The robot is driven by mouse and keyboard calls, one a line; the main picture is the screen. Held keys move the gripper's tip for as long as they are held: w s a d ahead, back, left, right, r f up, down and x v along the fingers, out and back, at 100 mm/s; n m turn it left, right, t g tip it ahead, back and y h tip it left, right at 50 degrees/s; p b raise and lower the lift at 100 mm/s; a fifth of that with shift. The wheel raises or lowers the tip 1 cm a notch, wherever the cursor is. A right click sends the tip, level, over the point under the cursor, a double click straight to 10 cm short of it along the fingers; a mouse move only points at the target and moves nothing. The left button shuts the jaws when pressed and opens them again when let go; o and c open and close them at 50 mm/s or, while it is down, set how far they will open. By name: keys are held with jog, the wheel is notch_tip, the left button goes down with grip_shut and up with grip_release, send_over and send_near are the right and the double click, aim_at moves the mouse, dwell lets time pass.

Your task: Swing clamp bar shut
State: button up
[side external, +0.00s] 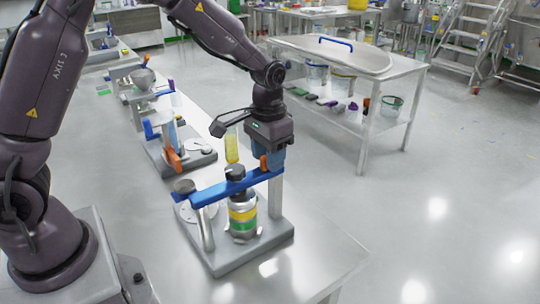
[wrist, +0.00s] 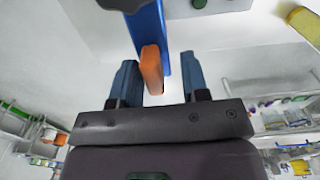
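The blue clamp bar (side external: 215,193) extends from the pivot post (side external: 205,228) at the left across the jar (side external: 243,215) with yellow and green bands and a dark cap. The bar's orange tip (side external: 263,162) is by the top of the upright metal post (side external: 275,195) on the grey base plate (side external: 225,262). My gripper (side external: 273,158) is over this end. In the wrist view, the blue bar (wrist: 150,30) and its orange tip (wrist: 152,68) lie between the open blue fingers (wrist: 158,78), with a gap on the right. Whether the bar touches the jar's cap is unclear.
A yellow-filled cylinder (side external: 231,146) stands behind the bar. A second clamp stand (side external: 170,140) with an orange-ended handle is farther back on the bench (side external: 325,262). The bench's right edge is close to the base plate. A steel table (side external: 385,75) stands across the aisle.

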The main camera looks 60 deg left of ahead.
jog(key=shift+d, duration=0.15)
jog(key=shift+r, duration=0.2)
notch_tip(320, 180, up, 13)
jog(key=shift+f, duration=0.2)
dwell(0.5)
jog(key=s+r+t, duration=0.1)
jog(key=s+t, duration=0.1)
jog(key=s, duration=0.8)
jog(key=s+r+t, duration=0.2)
jog(key=s+t, duration=0.1)
jog(key=s, duration=0.8)
jog(key=shift+d+r+t, duration=0.15)
jog(key=shift+r+t, duration=0.15)
dwell(0.6)
